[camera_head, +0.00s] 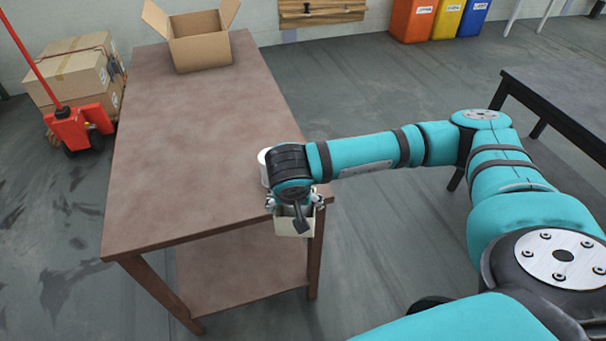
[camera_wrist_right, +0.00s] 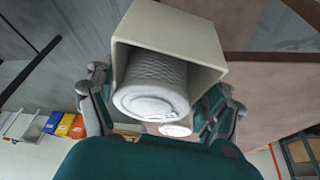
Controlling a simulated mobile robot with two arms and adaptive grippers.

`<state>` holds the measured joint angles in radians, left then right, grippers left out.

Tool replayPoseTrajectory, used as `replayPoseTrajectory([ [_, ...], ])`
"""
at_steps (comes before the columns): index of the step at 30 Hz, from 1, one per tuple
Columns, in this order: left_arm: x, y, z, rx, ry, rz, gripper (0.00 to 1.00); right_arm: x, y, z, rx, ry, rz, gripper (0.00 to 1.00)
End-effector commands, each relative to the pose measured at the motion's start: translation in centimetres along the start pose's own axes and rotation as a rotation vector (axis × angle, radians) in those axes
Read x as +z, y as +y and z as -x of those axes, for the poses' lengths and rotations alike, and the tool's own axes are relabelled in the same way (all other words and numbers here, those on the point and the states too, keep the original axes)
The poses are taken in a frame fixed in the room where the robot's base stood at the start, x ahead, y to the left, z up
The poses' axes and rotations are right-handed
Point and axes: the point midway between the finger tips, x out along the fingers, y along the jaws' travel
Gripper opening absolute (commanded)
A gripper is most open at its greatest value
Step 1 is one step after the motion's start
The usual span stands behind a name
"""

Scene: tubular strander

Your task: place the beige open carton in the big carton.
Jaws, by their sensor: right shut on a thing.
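The beige open carton (camera_head: 295,226) is in my right gripper (camera_head: 294,203) in the head view, at the near right edge of the brown table. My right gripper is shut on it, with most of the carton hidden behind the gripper. In the right wrist view the beige open carton (camera_wrist_right: 207,45) shows its open side toward the camera, between the fingers. A white textured cylinder (camera_wrist_right: 152,88) sits inside it. The big carton (camera_head: 202,50) stands with open flaps at the table's far end, well away from my gripper. My left gripper is out of view.
The brown table top (camera_head: 190,130) is clear between my gripper and the big carton. Stacked cartons (camera_head: 78,72) and a red pallet jack (camera_head: 75,125) stand left of the table. Coloured bins (camera_head: 447,18) stand at the back; a dark table (camera_head: 560,95) is at right.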

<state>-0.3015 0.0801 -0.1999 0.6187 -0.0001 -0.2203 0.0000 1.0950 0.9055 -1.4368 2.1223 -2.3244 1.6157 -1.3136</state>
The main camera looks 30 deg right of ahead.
Motion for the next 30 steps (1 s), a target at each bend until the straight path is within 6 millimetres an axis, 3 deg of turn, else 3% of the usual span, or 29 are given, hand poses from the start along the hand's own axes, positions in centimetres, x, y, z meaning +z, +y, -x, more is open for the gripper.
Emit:
replayPoseTrajectory([
  [6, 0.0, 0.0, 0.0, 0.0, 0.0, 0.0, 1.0, 3.8, -0.8, -0.9, -0.128, -0.001, 0.312, 0.52],
  [15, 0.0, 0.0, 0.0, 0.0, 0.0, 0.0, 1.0, 6.8, -1.7, -1.5, -0.236, 0.001, 0.571, 0.52],
  [30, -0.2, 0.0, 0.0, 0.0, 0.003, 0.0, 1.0, 7.3, -2.5, -1.3, -0.254, 0.003, 0.586, 0.52],
])
